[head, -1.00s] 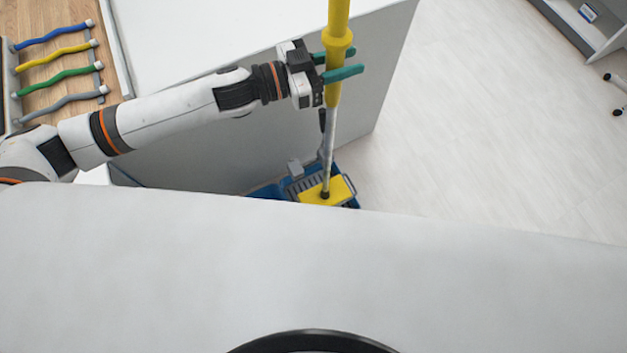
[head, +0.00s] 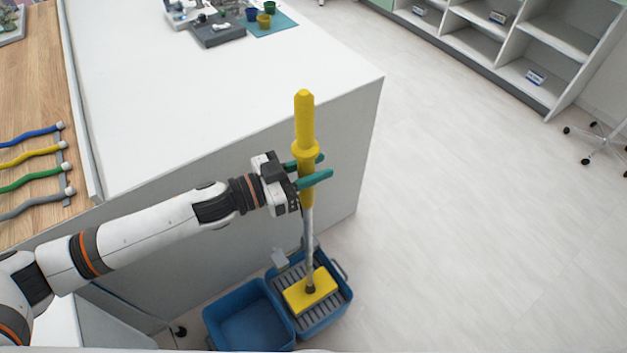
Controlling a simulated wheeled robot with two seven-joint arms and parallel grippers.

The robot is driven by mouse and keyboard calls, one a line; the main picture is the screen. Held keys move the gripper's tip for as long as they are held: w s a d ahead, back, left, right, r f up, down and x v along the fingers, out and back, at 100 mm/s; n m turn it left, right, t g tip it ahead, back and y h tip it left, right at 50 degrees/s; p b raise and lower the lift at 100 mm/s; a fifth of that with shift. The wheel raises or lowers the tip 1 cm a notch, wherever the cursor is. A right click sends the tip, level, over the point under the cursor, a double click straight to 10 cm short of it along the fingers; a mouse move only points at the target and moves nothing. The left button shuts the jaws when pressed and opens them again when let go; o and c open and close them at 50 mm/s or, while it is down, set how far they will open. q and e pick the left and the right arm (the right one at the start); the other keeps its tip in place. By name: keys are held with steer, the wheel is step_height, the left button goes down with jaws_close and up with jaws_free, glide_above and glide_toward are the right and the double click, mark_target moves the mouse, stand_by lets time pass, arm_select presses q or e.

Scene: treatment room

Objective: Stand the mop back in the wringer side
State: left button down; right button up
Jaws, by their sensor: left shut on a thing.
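The mop has a yellow grip (head: 305,125), a grey shaft and a yellow head (head: 311,291). It stands nearly upright, leaning slightly. Its head lies over the grey ribbed wringer side (head: 288,279) of the blue two-part bucket; I cannot tell whether it rests on the ribs. The other side is an open blue basin (head: 247,322). My left gripper (head: 312,173), with green fingers, is shut around the lower part of the yellow grip. My right gripper is out of view.
A white counter (head: 230,110) stands behind and left of the bucket, carrying a grey device (head: 217,32) and small cups on a teal mat (head: 275,24). Open floor (head: 470,210) lies to the right. Shelves (head: 500,40) and a wheeled stool base (head: 603,143) are far right.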

arm_select(q)
step_height(320, 180, down, 3)
steer(key=shift+r, duration=0.1)
steer(key=shift+f, duration=0.25)
steer(key=c, duration=1.1)
jaws_free()
